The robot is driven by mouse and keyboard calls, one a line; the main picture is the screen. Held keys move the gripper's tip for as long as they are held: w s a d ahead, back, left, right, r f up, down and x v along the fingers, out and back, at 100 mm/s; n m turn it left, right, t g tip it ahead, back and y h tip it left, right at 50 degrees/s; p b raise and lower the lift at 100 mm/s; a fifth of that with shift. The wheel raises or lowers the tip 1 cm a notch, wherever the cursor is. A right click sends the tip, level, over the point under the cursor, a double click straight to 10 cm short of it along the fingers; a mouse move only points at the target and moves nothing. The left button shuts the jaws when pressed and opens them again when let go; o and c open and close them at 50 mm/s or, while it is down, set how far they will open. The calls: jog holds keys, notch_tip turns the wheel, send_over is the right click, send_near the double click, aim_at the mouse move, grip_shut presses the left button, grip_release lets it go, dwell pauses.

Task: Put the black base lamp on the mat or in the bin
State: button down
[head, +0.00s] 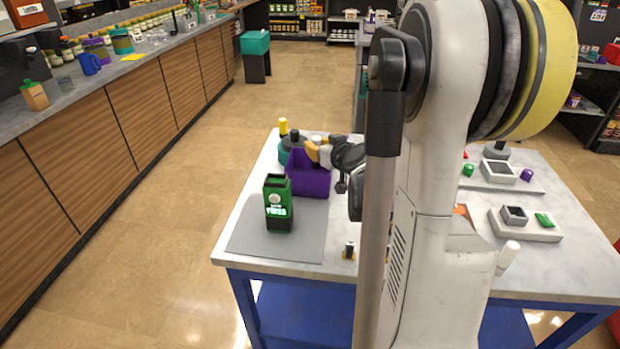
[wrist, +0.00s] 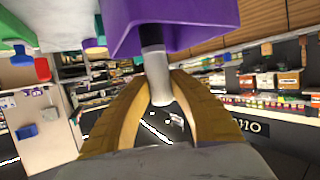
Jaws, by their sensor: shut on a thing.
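My gripper (head: 319,153) is at the purple bin (head: 312,182) on the table, its yellow fingers over the bin's upper rim. In the wrist view, the fingers (wrist: 160,78) are shut on the black base lamp (wrist: 157,68), a slim pale cylinder with a black end. The black end points toward the purple bin (wrist: 185,22) and partly overlaps it; I cannot tell whether it touches the bin. In the head view the lamp is mostly hidden by the fingers. The grey mat (head: 302,240) lies in front of the bin.
A green device (head: 278,204) stands on the mat. A small black-and-pale item (head: 348,250) stands right of the mat. A yellow-topped item (head: 283,127) and a teal round item (head: 285,152) are behind the bin. Fixtures (head: 525,223) occupy the table's right side.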

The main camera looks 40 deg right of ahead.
jog(key=c, duration=1.2)
grip_release()
jog(key=v, duration=1.2)
jog(key=shift+a, duration=0.1)
